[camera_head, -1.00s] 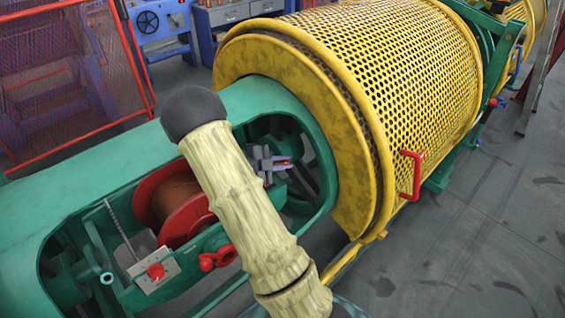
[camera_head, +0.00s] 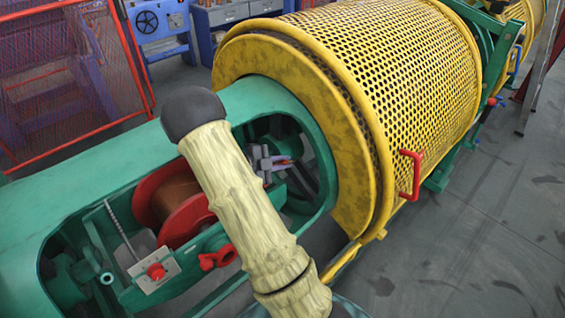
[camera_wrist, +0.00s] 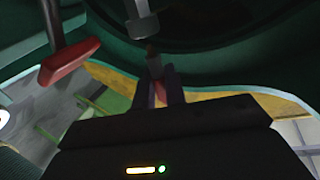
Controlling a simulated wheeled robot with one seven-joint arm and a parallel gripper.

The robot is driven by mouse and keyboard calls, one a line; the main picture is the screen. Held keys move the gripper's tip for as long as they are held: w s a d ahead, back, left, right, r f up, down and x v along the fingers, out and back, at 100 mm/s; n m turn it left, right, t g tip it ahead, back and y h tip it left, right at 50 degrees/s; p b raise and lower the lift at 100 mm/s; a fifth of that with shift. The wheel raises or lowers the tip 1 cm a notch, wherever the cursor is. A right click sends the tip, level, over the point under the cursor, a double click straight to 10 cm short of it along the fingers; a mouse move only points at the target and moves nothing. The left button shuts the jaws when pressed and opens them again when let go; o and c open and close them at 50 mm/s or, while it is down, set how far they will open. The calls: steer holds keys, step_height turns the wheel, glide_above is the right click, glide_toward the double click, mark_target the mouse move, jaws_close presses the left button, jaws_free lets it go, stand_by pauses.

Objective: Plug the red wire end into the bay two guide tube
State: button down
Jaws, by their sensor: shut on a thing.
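My gripper (camera_wrist: 158,88) is shut on the red wire end (camera_wrist: 156,68), a small reddish piece between the fingertips with a dark tip. In the wrist view a grey tube-like part (camera_wrist: 140,26), which may be the guide tube, is just beyond that tip. I cannot tell whether they touch. In the head view my gripper (camera_head: 282,162) is small, inside the opening of the green cradle (camera_head: 75,170), among grey parts. My pale arm link hides part of this opening. No bay marking can be read.
A red reel (camera_head: 188,215) with brown wire sits in the cradle. The yellow mesh drum (camera_head: 400,70) stands at the right. A red-ended lever (camera_wrist: 70,66) is left of my gripper in the wrist view. The cradle's walls surround the gripper closely.

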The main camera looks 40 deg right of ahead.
steer(key=shift+w+a+f, duration=0.1)
steer(key=shift+w+f, duration=0.55)
steer(key=shift+w, duration=0.05)
steer(key=c, duration=1.4)
jaws_free()
steer(key=shift+o, duration=0.2)
steer(key=shift+r, duration=0.1)
